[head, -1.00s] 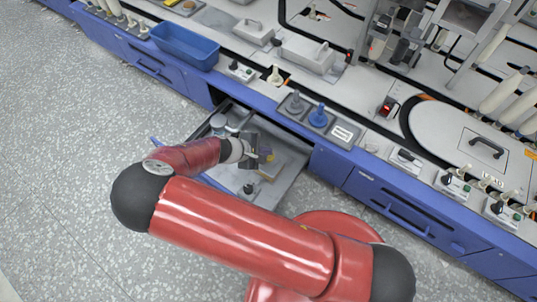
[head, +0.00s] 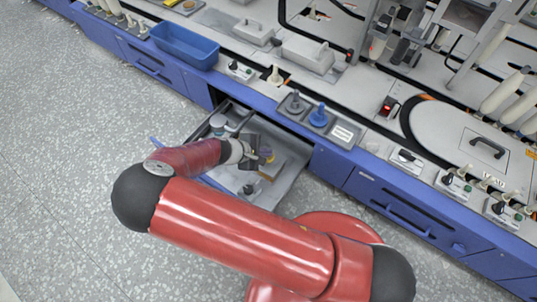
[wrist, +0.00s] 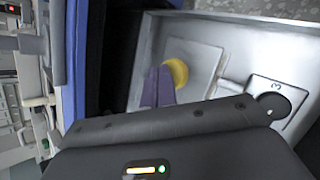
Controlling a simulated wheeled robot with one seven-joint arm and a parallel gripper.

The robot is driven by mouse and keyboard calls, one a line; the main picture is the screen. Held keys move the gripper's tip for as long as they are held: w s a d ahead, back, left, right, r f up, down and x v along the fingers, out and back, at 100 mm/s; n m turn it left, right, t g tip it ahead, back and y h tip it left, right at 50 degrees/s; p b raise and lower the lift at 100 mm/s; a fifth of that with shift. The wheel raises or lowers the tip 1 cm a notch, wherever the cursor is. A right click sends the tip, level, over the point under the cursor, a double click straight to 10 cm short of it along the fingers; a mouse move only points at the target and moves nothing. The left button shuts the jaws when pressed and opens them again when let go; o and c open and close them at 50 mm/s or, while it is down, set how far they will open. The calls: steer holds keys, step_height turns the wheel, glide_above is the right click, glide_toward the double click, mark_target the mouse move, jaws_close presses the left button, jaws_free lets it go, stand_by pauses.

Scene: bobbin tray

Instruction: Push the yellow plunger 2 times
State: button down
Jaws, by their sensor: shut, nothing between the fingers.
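The yellow plunger (wrist: 179,72) shows as a round yellow cap on a pale square plate inside the open drawer in the wrist view. A small patch of it (head: 270,156) also shows in the head view, beside my gripper. My gripper (wrist: 166,70) is shut and empty, and its dark purple fingers reach down to the left edge of the cap in the wrist view. The fingers cover part of the cap. I cannot tell whether they touch it or hover just above it. In the head view my gripper (head: 264,157) is over the drawer.
The open drawer (head: 292,176) has raised walls around my gripper. A black knob (wrist: 273,105) on a plate marked 3 sits to the right of the plunger in the wrist view. Grey and blue knobs (head: 319,117) stand on the bench above, near a blue bin (head: 184,46).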

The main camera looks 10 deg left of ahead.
steer(key=shift+f+b, duration=0.4)
steer(key=shift+f, duration=0.3)
stand_by(0.4)
steer(key=shift+r, duration=0.15)
steer(key=shift+r+p, duration=1.1)
steer(key=shift+r, duration=0.2)
step_height(320, 180, up, 5)
steer(key=p, duration=0.4)
steer(key=shift+b, duration=0.3)
stand_by(1.9)
